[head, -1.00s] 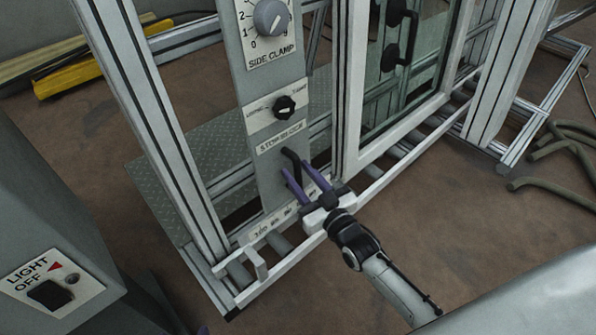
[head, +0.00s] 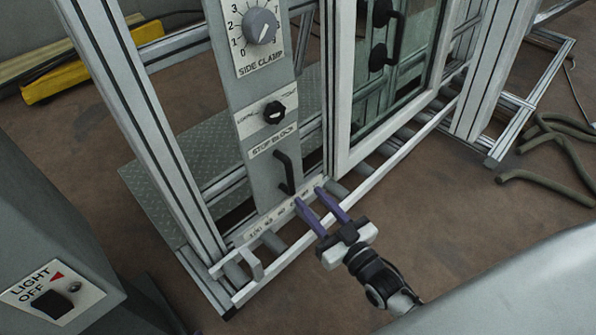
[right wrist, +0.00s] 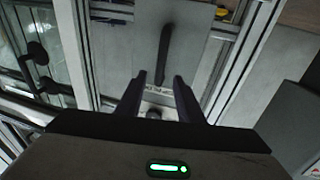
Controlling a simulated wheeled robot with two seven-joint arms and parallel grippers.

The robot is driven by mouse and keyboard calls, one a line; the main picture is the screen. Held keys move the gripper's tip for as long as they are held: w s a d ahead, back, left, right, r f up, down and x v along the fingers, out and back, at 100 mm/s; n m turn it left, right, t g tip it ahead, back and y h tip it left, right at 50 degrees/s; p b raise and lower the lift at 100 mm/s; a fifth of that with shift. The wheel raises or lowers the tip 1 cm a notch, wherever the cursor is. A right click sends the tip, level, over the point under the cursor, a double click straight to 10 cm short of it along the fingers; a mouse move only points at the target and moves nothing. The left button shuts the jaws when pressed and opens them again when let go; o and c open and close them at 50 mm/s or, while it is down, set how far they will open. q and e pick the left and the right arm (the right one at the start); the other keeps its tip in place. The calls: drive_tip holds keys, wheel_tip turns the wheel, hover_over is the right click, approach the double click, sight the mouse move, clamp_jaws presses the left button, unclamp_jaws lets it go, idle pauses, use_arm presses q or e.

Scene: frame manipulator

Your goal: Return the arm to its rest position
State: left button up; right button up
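My right gripper (head: 322,212) has two purple fingers spread apart, with nothing between them. In the head view it is just in front of the lower end of the grey control panel (head: 238,104), below and right of the black stop block handle (head: 285,172). The handle stands clear of the fingers. In the right wrist view the gripper (right wrist: 160,85) shows both dark fingers apart, and the handle (right wrist: 164,55) lies beyond the tips.
The aluminium frame (head: 140,110) holds a glass-paned window (head: 400,75) and a lower roller rail (head: 300,240). A grey box with a light switch (head: 52,303) stands at lower left. Hoses (head: 550,185) lie on the floor at right. Open floor (head: 450,230) lies right of the gripper.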

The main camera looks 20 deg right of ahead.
drive_tip(key=s+g+h, duration=0.2)
drive_tip(key=s+g, duration=1.2)
drive_tip(key=s, duration=0.8)
drive_tip(key=w+a+f+t+y, duration=0.2)
drive_tip(key=w+a+f+t, duration=0.3)
drive_tip(key=a, duration=0.3)
use_arm(q)
wheel_tip(320, 180, up, 9)
drive_tip(key=a+p, duration=0.1)
drive_tip(key=p, duration=1.4)
drive_tip(key=shift+s+a+m+g+y, duration=0.15)
drive_tip(key=shift+s+m+g+y, duration=0.15)
drive_tip(key=shift+g, duration=0.1)
use_arm(e)
wheel_tip(320, 180, up, 10)
drive_tip(key=d, duration=0.1)
drive_tip(key=shift+s+d+f, duration=0.15)
drive_tip(key=shift+s, duration=0.05)
use_arm(q)
drive_tip(key=shift+f, duration=0.15)
use_arm(e)
drive_tip(key=shift+f, duration=0.1)
